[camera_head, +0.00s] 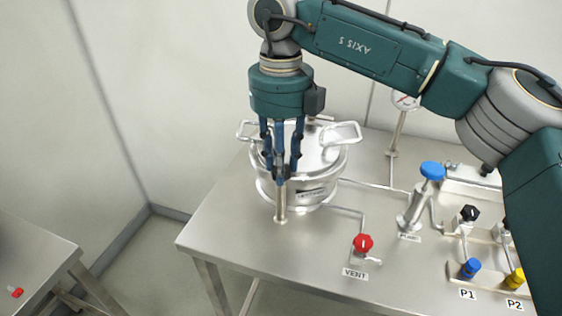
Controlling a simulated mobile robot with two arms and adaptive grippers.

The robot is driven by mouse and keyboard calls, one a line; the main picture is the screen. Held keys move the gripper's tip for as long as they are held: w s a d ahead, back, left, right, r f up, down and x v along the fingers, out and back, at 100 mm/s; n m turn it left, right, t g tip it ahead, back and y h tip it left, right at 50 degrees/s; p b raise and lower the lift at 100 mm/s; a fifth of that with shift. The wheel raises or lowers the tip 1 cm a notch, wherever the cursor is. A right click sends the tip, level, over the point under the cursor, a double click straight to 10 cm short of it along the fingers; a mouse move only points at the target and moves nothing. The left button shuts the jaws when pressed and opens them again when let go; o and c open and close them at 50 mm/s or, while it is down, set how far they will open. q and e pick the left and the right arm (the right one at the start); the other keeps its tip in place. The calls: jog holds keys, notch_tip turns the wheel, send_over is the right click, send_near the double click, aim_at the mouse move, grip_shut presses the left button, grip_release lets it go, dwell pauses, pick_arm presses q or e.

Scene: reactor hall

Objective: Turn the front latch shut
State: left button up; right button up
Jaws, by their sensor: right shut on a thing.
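A silver round vessel (322,201) with a lid (325,155) and side handles stands on the metal table. A tan upright latch piece (281,206) shows at the vessel's front, below my fingers. My right gripper (281,178) comes down from above in front of the vessel, its blue fingers closed on the top of the front latch. The fingers hide the latch's upper end and part of the vessel's front wall. How far the latch is turned cannot be told. My left gripper is not in view.
A red VENT knob (363,243) stands right of the vessel. Further right are a blue-topped valve (431,172), a black knob (468,213), a blue P1 knob (470,268) and a yellow P2 knob (514,279). A gauge (405,101) stands behind. The table's front left (225,240) is clear.

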jog(key=shift+w+r, duration=0.1)
jog(key=o, duration=1.2)
jog(key=shift+c, duration=0.2)
notch_tip(320, 180, up, 12)
